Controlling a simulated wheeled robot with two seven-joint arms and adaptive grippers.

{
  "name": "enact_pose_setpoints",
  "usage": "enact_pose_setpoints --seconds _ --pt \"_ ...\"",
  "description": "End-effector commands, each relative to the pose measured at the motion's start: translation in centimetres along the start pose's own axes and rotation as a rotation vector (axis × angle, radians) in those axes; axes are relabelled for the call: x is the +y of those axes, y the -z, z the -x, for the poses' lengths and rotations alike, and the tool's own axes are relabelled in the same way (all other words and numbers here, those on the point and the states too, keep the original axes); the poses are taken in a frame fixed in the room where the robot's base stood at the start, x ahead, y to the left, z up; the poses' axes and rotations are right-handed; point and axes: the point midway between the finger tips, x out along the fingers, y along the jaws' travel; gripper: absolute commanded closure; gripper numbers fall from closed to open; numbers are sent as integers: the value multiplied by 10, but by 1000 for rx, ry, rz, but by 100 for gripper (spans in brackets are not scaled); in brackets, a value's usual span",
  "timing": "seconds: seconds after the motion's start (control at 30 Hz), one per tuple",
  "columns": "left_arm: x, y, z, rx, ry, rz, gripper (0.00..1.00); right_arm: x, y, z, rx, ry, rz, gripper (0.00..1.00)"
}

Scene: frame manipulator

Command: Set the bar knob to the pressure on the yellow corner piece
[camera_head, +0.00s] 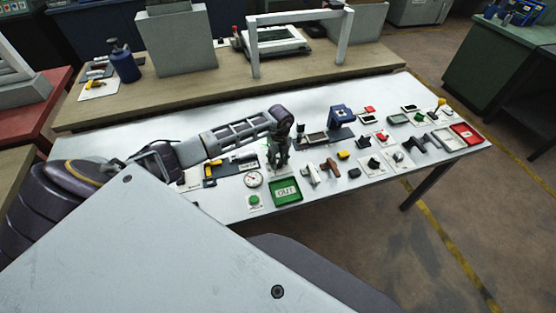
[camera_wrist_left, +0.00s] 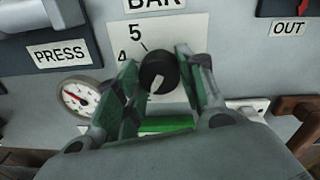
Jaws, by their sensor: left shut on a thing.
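In the left wrist view the bar knob (camera_wrist_left: 158,72) is a round black knob with a white pointer mark facing down and slightly left. It sits on a white plate (camera_wrist_left: 185,30) labelled BAR, with a 5 and a 4 showing; the fingers hide the rest of the scale. My left gripper (camera_wrist_left: 160,85) has its green-padded fingers on both sides of the knob, shut on it. In the head view my left gripper (camera_head: 277,165) hides the knob. A small yellow piece (camera_head: 343,155) lies to its right; no number on it is readable. My right gripper is not seen.
A round gauge (camera_head: 253,180) and a green tray marked OUT (camera_head: 286,204) stand in front of my left gripper. Several switches, handles and blocks crowd the right half of the white table. A white frame (camera_head: 298,18) stands on the wooden bench behind.

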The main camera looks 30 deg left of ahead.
Motion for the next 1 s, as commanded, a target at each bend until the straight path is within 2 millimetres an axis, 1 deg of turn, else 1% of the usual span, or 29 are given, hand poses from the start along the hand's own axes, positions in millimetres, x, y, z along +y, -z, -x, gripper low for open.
enact_pose_setpoints --seconds 0.17,0.37,1.0 --pt "0 -1 0 -5 0 -53 85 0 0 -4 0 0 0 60" --pt "0 -1 -1 -10 1 -165 85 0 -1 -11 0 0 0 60" --pt "0 -1 -1 -35 1 -716 85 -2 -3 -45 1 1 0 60"
